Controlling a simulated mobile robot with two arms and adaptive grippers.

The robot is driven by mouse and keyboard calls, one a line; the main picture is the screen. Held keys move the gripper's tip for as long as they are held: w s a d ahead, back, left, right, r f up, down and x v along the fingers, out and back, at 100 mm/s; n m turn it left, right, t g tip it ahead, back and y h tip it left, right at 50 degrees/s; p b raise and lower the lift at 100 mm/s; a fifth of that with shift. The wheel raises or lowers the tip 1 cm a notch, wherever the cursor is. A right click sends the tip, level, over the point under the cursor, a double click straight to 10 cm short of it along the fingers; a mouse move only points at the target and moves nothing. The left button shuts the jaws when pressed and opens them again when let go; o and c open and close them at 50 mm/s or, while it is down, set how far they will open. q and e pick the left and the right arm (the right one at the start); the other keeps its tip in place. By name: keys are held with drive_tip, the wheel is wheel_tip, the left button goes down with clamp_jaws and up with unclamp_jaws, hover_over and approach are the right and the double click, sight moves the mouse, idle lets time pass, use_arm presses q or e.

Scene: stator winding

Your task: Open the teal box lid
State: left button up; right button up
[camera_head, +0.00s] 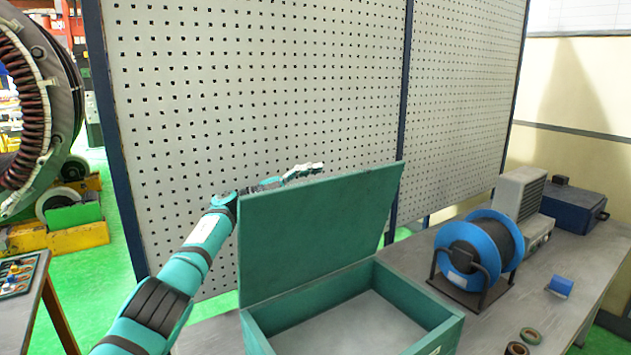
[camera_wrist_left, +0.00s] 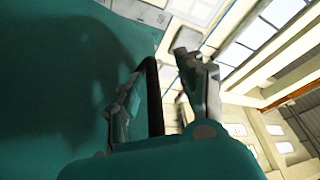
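The teal box (camera_head: 450,325) stands on the workbench, and its inside shows empty with a grey floor. Its teal lid (camera_head: 310,230) is raised, standing steeply up from the box and leaning back a little. My left gripper (camera_head: 303,170) is at the lid's top edge, mostly behind the lid, with its light fingertip showing above the edge. In the left wrist view, the lid (camera_wrist_left: 60,80) fills the left side, close to the fingers. The fingers (camera_wrist_left: 167,62) are apart there. Whether they touch the lid is unclear. My right gripper is not in view.
A perforated grey panel (camera_head: 260,90) stands behind the lid and my left arm. On the bench (camera_head: 550,300) to the right are a blue cable reel (camera_head: 478,250), a dark blue case (camera_head: 573,208), a small blue item (camera_head: 561,286) and tape rolls (camera_head: 530,336).

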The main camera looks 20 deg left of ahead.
use_arm(q)
drive_tip(key=shift+a, duration=0.1)
drive_tip(key=v, duration=1.2)
idle(0.4)
